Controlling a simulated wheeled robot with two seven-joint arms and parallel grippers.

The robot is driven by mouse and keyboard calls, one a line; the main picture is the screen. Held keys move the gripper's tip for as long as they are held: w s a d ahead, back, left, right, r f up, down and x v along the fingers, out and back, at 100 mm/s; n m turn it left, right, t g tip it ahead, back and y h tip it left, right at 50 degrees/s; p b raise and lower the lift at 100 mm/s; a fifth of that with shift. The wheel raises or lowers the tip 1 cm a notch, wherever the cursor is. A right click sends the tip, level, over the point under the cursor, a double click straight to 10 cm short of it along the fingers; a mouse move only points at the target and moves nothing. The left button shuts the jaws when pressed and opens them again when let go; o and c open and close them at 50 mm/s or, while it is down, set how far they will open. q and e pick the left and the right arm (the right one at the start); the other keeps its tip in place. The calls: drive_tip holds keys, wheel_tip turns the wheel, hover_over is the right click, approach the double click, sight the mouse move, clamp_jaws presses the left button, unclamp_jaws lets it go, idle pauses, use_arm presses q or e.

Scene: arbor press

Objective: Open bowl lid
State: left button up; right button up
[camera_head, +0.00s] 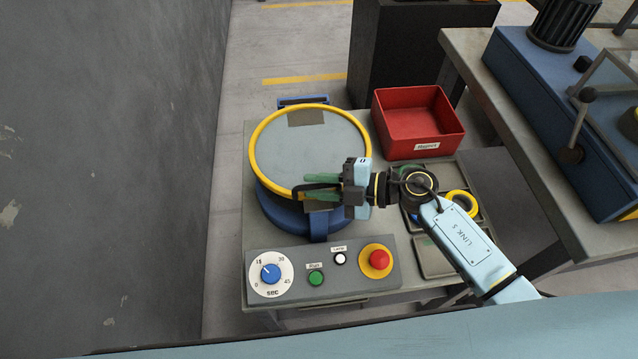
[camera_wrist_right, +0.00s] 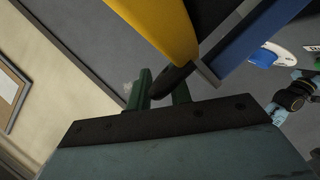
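The bowl is a round blue vessel (camera_head: 275,207) on the grey machine. Its lid (camera_head: 345,135) has a yellow rim and a grey, see-through-looking top, and lies over the bowl; I see no clear gap under it. My right gripper (camera_head: 322,187) is at the lid's front right edge, its green fingers apart, with a dark handle-like piece between them. In the right wrist view the fingers (camera_wrist_right: 160,90) stand either side of this black piece (camera_wrist_right: 172,80), just below the yellow rim (camera_wrist_right: 165,25). Firm contact cannot be made out.
The control panel in front has a timer dial (camera_head: 271,273), a green button (camera_head: 316,278) and a red stop button (camera_head: 378,259). A red bin (camera_head: 415,120) stands right of the bowl. A grey wall (camera_head: 100,150) borders the left.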

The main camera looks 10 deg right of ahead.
clamp_jaws()
drive_tip(key=shift+r+p, duration=0.35)
drive_tip(key=shift+p, duration=0.1)
drive_tip(key=w+r+m+p, duration=0.1)
drive_tip(key=w+r+p, duration=0.3)
drive_tip(key=r+p, duration=0.4)
drive_tip(key=w+r+m+g+p, duration=0.1)
drive_tip(key=w+r+p, duration=0.2)
drive_tip(key=r+p, duration=0.4)
drive_tip(key=shift+w+r+h+p, duration=0.3)
drive_tip(key=shift+w+r+p, duration=0.1)
drive_tip(key=shift+p, duration=0.45)
